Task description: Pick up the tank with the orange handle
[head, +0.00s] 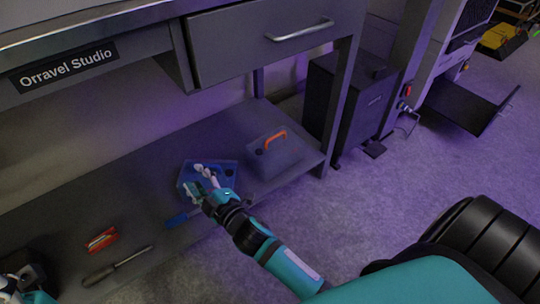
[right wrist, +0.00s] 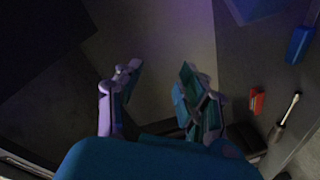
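The tank (head: 277,160) is a dark grey box with an orange handle (head: 270,138) on top. It stands upright at the right end of the lower shelf in the head view. I cannot make it out in the right wrist view. My right gripper (head: 202,180) is left of the tank, apart from it, and overlaps a blue bin in the picture. Its fingers are spread with nothing between them, as the right wrist view (right wrist: 158,95) also shows. Part of my left gripper (head: 28,292) shows at the lower left corner, too cut off to read its fingers.
The blue bin (head: 227,169) sits beside the tank. A blue-handled tool (head: 177,219), a red item (head: 101,240) and a screwdriver (head: 117,266) lie along the shelf (head: 60,205). A drawer (head: 270,38) and a table leg (head: 340,95) bound the space above and right.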

